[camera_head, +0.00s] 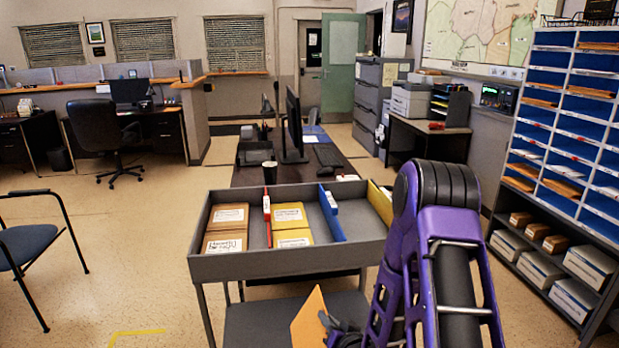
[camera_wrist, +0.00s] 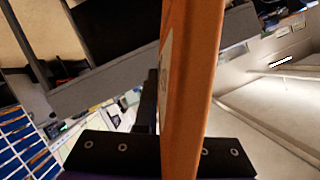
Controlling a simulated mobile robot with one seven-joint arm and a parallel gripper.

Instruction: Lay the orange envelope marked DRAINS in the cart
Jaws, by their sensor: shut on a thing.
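My gripper (camera_head: 332,328) is shut on an orange envelope (camera_head: 309,318), held on edge in front of the cart in the head view, lower in the picture than the top tray. The envelope (camera_wrist: 187,70) also runs up through the wrist view between the jaws; a pale label shows edge-on, and I cannot read its marking. The grey cart (camera_head: 222,267) has a walled top tray and a lower shelf. The tray holds brown and yellow labelled envelopes, with red and blue dividers between sections. My arm hides the tray's right end.
A dark desk (camera_head: 252,175) with a monitor (camera_head: 294,125) stands behind the cart. A sorting rack (camera_head: 560,200) with blue slots and boxes is at right. A blue chair (camera_head: 35,245) is at left. Floor between chair and cart is clear.

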